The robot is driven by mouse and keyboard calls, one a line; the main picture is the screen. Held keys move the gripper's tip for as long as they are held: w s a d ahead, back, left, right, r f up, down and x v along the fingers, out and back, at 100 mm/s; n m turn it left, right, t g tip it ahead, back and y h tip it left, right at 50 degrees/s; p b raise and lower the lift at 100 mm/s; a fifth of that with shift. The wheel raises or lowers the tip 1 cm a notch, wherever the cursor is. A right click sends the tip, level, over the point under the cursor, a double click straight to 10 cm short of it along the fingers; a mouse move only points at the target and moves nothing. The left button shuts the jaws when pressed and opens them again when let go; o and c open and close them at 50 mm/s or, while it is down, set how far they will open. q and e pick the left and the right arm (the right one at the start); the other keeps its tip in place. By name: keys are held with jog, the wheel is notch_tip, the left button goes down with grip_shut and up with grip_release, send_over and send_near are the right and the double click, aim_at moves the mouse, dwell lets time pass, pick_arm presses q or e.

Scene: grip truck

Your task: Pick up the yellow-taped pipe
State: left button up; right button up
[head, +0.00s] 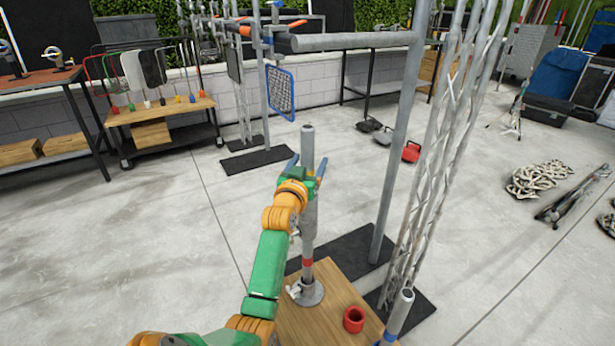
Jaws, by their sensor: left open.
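A grey upright pipe (307,143) stands in a round metal base flange (307,293) on a wooden-topped surface (328,325). It carries a red band low down. A second grey pipe (400,310) with a blue band stands at the lower right. I cannot make out yellow tape on either pipe. My left gripper (307,167) is open at the upper part of the red-banded pipe, its blue fingers on either side of it in the picture. Whether they touch it I cannot tell. The gripper hides part of the pipe's middle. My right gripper is not in view.
A red ring (353,319) lies on the wooden top. A grey frame post (396,150) and a lattice truss (440,160) rise close on the right. A tool bench (160,112) stands at the back left. Open concrete floor lies to the left.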

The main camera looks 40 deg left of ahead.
pick_arm(q)
jog(key=shift+x, duration=0.95)
grip_shut()
